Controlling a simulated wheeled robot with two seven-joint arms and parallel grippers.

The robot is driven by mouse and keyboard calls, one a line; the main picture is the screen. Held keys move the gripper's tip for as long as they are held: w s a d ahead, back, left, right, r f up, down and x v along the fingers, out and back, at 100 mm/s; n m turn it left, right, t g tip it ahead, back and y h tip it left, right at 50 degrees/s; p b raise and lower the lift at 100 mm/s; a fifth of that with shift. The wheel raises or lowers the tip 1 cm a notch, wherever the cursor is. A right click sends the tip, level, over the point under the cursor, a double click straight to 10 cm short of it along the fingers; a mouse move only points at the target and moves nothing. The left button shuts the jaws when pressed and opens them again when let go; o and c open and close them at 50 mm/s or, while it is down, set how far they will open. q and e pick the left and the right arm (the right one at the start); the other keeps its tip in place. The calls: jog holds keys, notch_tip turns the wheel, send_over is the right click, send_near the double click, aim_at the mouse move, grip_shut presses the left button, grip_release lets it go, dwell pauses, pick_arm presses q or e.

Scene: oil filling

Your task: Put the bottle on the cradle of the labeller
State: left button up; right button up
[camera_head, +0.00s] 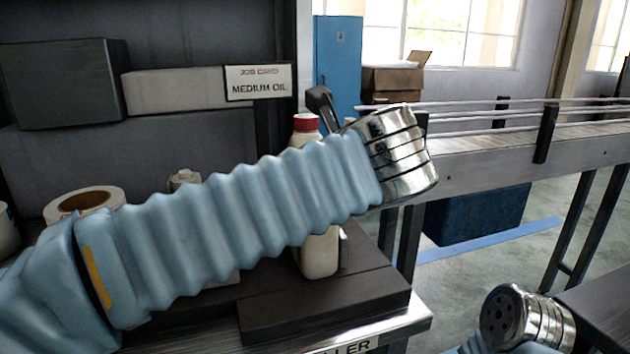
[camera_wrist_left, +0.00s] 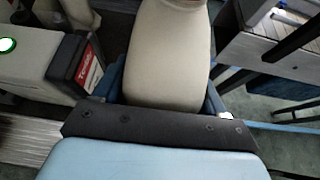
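A cream bottle with a red cap (camera_head: 306,123) stands upright behind my left forearm in the head view. Its lower body (camera_head: 320,256) shows below the forearm, over a black block; I cannot tell whether it touches the block. In the left wrist view the bottle (camera_wrist_left: 170,50) fills the space between the blue fingers of my left gripper (camera_wrist_left: 165,95), which press close on both sides. The arm hides this gripper in the head view. The pale labeller (camera_wrist_left: 35,50), with a green-lit button, is left of the bottle in the wrist view. I cannot make out its cradle. My right gripper is out of view.
The black block (camera_head: 325,305) is near the bench's front right corner, above a partly cut-off label (camera_head: 345,347). A label roll (camera_head: 86,203) lies at left. A "MEDIUM OIL" job card (camera_head: 258,82) is behind. A railed conveyor (camera_head: 500,165) runs at right.

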pick_arm(q)
jog(key=o, duration=0.4)
jog(key=p+v, duration=0.1)
jog(key=v, duration=1.1)
jog(key=shift+r+p, duration=0.1)
jog(key=shift+p, duration=0.2)
